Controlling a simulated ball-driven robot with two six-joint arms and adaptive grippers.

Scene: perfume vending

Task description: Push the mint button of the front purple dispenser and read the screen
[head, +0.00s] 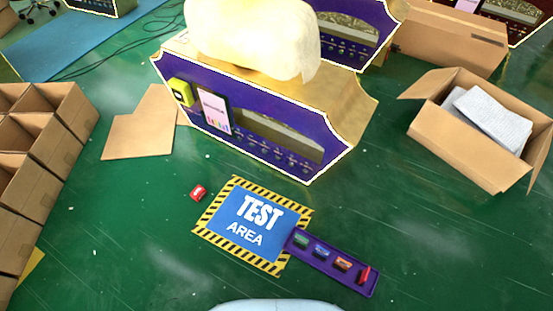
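The front purple dispenser (180,60) stands in the upper middle, with a purple front, gold trim and a cardboard-coloured top. A small lit screen (214,110) with a pinkish-white picture and coloured marks sits on the left of its front; its text is too small to read. Rows of small round buttons or nozzles (275,148) run below a long window (275,133). I cannot tell which one is mint. A yellow-green box (181,92) is fixed at the front's left end. Neither of my grippers shows.
A blue test-area mat (228,212) lies before the dispenser, with a purple tray (371,291) of small coloured items and a red item (198,192) beside it. Cardboard boxes stand left (75,115) and right (430,128). A cream bulky thing (255,35) covers the dispenser's top.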

